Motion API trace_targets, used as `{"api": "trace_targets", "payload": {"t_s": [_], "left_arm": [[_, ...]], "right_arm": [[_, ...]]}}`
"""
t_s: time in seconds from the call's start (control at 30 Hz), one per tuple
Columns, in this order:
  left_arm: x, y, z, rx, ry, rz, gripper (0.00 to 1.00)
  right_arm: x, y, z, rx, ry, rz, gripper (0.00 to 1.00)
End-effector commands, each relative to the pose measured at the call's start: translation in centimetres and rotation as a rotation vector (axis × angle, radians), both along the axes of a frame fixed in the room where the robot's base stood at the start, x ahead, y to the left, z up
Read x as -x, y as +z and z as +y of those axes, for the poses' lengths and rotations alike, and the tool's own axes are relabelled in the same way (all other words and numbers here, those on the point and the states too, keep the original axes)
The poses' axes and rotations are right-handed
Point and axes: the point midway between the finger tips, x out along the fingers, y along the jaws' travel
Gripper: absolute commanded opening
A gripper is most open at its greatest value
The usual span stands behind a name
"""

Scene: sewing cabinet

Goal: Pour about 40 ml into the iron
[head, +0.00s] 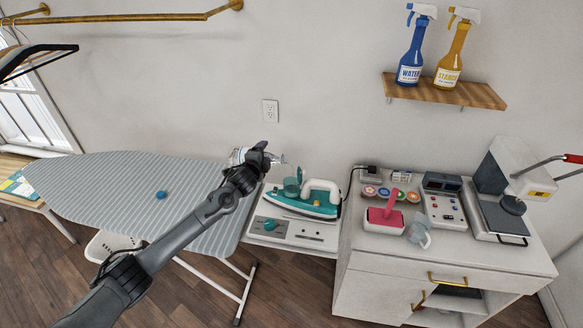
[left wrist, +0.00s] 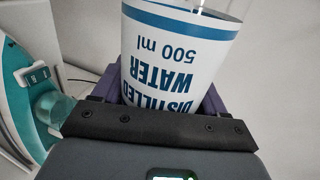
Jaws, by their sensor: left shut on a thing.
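My left gripper (head: 262,157) is shut on a clear bottle (head: 239,155), held tilted near the right end of the ironing board. In the left wrist view the bottle's white label (left wrist: 180,60) reads "DISTILLED WATER 500 ml" upside down, and the bottle sits between my fingers. A teal and white iron (head: 305,199) rests on the panel right of the ironing board. The iron also shows at the left edge of the left wrist view (left wrist: 17,95). The bottle's mouth points right, toward the iron. My right gripper is not in view.
The striped ironing board (head: 110,185) lies left, with a blue round thing (head: 161,195) on it. Right of the iron, a white cabinet (head: 400,258) holds a pink-handled tool (head: 392,203), a clear measuring cup (head: 418,232) and a control box (head: 443,200). Spray bottles stand on a wall shelf (head: 470,95).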

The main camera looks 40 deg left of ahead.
Motion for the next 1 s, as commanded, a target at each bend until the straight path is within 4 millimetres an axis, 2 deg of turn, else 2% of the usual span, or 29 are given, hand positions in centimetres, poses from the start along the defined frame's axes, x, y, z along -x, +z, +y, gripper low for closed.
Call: {"api": "trace_targets", "payload": {"t_s": [0.8, 0.9, 1.0], "left_arm": [[0.0, 0.2, 0.0, -0.009, 0.001, 0.002, 0.28], [0.1, -1.9, 0.0, 0.093, 0.001, -0.046, 0.28], [0.0, -2.3, -0.1, 0.185, 0.0, -0.094, 0.28]], "right_arm": [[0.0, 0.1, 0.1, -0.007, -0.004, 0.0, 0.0], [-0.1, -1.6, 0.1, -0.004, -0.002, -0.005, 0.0], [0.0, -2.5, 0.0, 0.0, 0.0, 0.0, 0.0]]}}
